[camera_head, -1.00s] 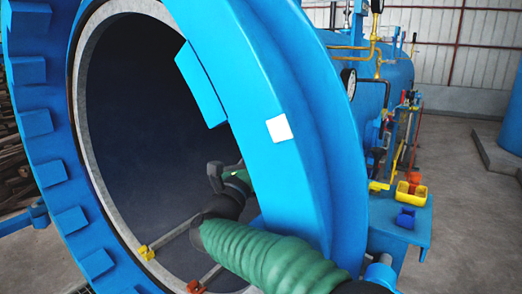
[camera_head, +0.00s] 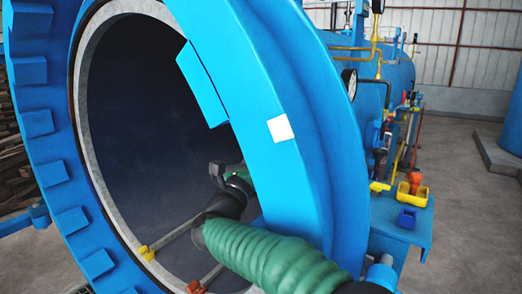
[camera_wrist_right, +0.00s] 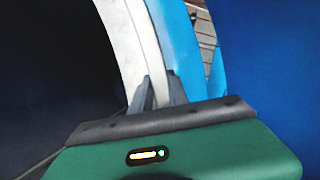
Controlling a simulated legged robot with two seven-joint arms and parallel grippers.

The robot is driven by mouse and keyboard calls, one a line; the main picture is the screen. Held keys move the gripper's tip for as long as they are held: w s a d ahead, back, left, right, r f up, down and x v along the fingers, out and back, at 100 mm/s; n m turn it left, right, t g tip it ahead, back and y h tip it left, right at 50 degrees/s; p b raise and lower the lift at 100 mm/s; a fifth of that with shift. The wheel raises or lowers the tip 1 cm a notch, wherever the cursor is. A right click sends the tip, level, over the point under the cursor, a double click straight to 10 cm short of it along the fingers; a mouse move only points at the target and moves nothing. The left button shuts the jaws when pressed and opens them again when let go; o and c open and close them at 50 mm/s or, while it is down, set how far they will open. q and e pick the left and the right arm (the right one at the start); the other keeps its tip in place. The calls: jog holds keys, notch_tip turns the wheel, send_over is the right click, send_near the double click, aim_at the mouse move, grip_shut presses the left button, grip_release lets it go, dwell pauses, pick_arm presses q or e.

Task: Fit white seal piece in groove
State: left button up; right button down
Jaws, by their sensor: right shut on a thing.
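My right arm, in a green sleeve, reaches into the blue autoclave's round opening in the head view, and its right gripper (camera_head: 220,172) is small there, inside the opening's right side. In the right wrist view the right gripper (camera_wrist_right: 159,82) has its two dark fingers close around a pale strip, the white seal piece (camera_wrist_right: 157,94), beside a curved whitish ring. Where the piece ends and the ring begins is hard to tell. A grey-white ring (camera_head: 84,110) lines the opening, with a thin dark gap beside the blue flange; I cannot tell whether this is the groove. My left gripper is not in view.
The thick blue door rim (camera_head: 285,160) stands close to my right arm. Blue lugs (camera_head: 70,222) line the flange at left. A blue side shelf (camera_head: 400,230) holds a yellow tray (camera_head: 412,193) and a blue box (camera_head: 406,219). Gauge and pipes stand behind.

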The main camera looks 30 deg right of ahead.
jog(key=shift+w+d+b, duration=0.35)
jog(key=shift+d+b, duration=0.15)
jog(key=shift+d, duration=0.3)
dwell(0.7)
jog(key=c, duration=1.6)
grip_release()
jog(key=shift+c, duration=0.2)
jog(key=shift+a+f+b, duration=0.1)
jog(key=shift+a+b, duration=0.05)
jog(key=shift+b, duration=0.2)
jog(key=shift+s+a, duration=0.1)
jog(key=shift+s, duration=0.05)
jog(key=shift+s+a+b, duration=0.1)
jog(key=shift+a+b, duration=0.2)
grip_shut()
jog(key=shift+w+d+b, duration=0.2)
jog(key=shift+d+b, duration=0.2)
jog(key=shift+d, duration=0.05)
